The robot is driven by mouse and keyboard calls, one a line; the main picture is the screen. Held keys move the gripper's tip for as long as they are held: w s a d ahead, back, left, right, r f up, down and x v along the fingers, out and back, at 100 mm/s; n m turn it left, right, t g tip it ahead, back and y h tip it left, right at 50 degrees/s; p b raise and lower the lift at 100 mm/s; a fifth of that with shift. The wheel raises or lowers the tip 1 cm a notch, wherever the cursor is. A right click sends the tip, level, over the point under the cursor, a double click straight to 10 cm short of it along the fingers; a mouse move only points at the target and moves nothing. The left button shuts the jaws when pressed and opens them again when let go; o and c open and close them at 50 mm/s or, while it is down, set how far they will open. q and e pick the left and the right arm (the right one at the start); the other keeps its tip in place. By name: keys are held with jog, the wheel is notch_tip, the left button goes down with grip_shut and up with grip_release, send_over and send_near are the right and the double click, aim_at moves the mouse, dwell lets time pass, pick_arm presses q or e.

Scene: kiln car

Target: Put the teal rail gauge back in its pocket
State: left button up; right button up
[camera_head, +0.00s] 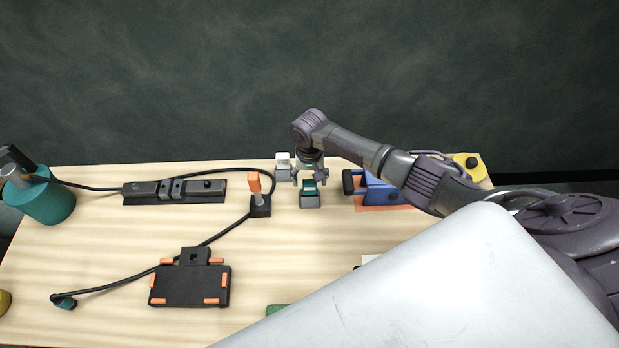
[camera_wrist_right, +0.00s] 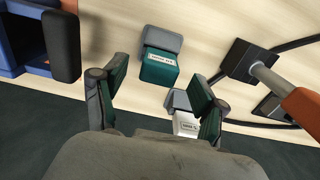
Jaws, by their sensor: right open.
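A teal block (camera_head: 309,187) with a grey lower part stands near the back middle of the table. In the right wrist view, the teal block (camera_wrist_right: 158,69) carries a white label, too small to read, and joins a grey piece. I take it as the rail gauge; I cannot tell whether the grey part is its pocket. My right gripper (camera_head: 308,176) is open and empty just behind and above it. In the wrist view, the block appears beyond the gap between the spread fingers (camera_wrist_right: 155,90). My left gripper is out of view.
A white-topped grey block (camera_head: 283,160) stands close left of my right gripper. An orange-handled lever (camera_head: 254,182) is nearby, with a blue device (camera_head: 383,190) to the right. A black rail (camera_head: 174,190), cables and a black tray (camera_head: 190,285) lie left.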

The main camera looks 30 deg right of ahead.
jog(key=shift+r+p, duration=0.4)
jog(key=shift+r, duration=1.4)
notch_tip(320, 180, up, 12)
dwell(0.6)
